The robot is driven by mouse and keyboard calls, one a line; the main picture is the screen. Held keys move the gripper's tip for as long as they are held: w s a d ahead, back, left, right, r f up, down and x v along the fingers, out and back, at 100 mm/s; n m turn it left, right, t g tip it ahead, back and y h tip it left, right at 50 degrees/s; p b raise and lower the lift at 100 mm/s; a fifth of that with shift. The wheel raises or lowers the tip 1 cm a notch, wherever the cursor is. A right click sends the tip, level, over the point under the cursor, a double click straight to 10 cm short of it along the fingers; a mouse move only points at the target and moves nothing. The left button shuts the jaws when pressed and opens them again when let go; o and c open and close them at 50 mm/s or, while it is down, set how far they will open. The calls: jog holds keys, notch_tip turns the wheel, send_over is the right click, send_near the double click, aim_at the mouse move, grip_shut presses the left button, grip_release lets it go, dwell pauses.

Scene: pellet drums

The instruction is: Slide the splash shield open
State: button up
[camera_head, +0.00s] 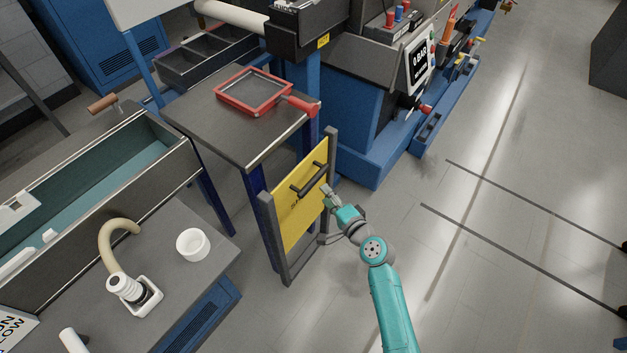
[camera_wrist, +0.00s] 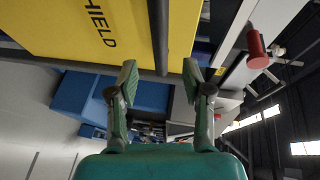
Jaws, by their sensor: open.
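The splash shield (camera_head: 294,208) is a yellow panel in an upright dark grey frame (camera_head: 270,240), with lettering partly hidden. A dark bar handle (camera_head: 308,178) runs across its upper part. My gripper (camera_head: 328,192) is at the shield's right side, close to the handle's right end. In the wrist view the yellow shield (camera_wrist: 95,30) fills the upper left and reads "HIELD". The dark handle (camera_wrist: 159,38) comes down from the top to between the fingertips of my open gripper (camera_wrist: 160,75). No finger visibly touches the handle; the depth gap is unclear.
A grey table (camera_head: 200,120) with a red-rimmed tray (camera_head: 253,91) stands behind the shield. A blue machine (camera_head: 370,120) is behind to the right. A bench with a white cup (camera_head: 193,245) is at left.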

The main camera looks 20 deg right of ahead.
aim_at(313, 181)
jog(key=x, duration=0.8)
jog(key=shift+w+a+f, duration=0.1)
jog(key=shift+w, duration=0.2)
grip_shut()
